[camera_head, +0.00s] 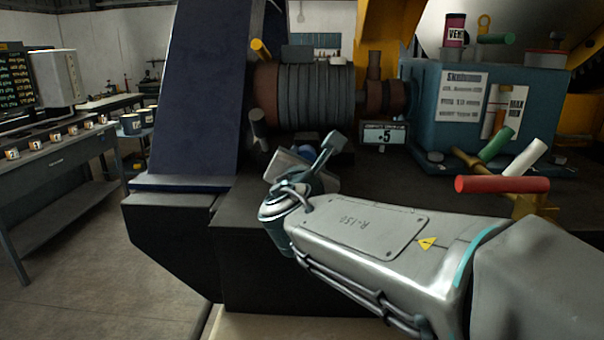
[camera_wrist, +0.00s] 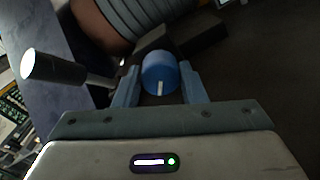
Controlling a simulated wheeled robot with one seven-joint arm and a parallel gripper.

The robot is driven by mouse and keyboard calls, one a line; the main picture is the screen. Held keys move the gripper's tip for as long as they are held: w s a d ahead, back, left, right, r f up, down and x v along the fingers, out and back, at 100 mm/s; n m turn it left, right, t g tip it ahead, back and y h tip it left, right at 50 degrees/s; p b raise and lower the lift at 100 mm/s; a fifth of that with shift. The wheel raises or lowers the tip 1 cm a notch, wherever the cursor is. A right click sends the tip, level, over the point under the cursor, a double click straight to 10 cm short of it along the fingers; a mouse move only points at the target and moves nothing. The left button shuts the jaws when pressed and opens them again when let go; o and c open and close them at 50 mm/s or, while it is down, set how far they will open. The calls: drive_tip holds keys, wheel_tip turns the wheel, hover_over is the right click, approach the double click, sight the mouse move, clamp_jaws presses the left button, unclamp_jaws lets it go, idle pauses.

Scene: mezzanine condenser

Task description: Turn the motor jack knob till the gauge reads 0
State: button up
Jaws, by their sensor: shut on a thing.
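The blue motor jack knob (camera_wrist: 157,66) is in the middle of the wrist view, with a white mark on its near face pointing to the bottom of the picture. My gripper (camera_wrist: 160,78) is shut on it, one finger on each side. In the head view my gripper (camera_head: 318,165) is low in front of the ribbed motor, and my wrist largely hides the knob. The gauge (camera_head: 384,135) is a small display right of the gripper. It reads 5, with a small mark before the digit that I cannot make out.
The ribbed motor (camera_head: 303,93) lies behind the gripper. A black-handled lever (camera_wrist: 52,68) stands close left of my fingers. At the right are a blue pump block (camera_head: 440,110) and a red-handled valve (camera_head: 502,185). A dark blue inclined panel (camera_head: 200,90) rises at the left.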

idle(0.3)
drive_tip(key=o, duration=1)
drive_tip(key=s, duration=0.9)
drive_tip(key=s+p, duration=0.1)
drive_tip(key=s, duration=0.4)
drive_tip(key=shift+a, duration=0.4)
drive_tip(key=shift+w, duration=0.1)
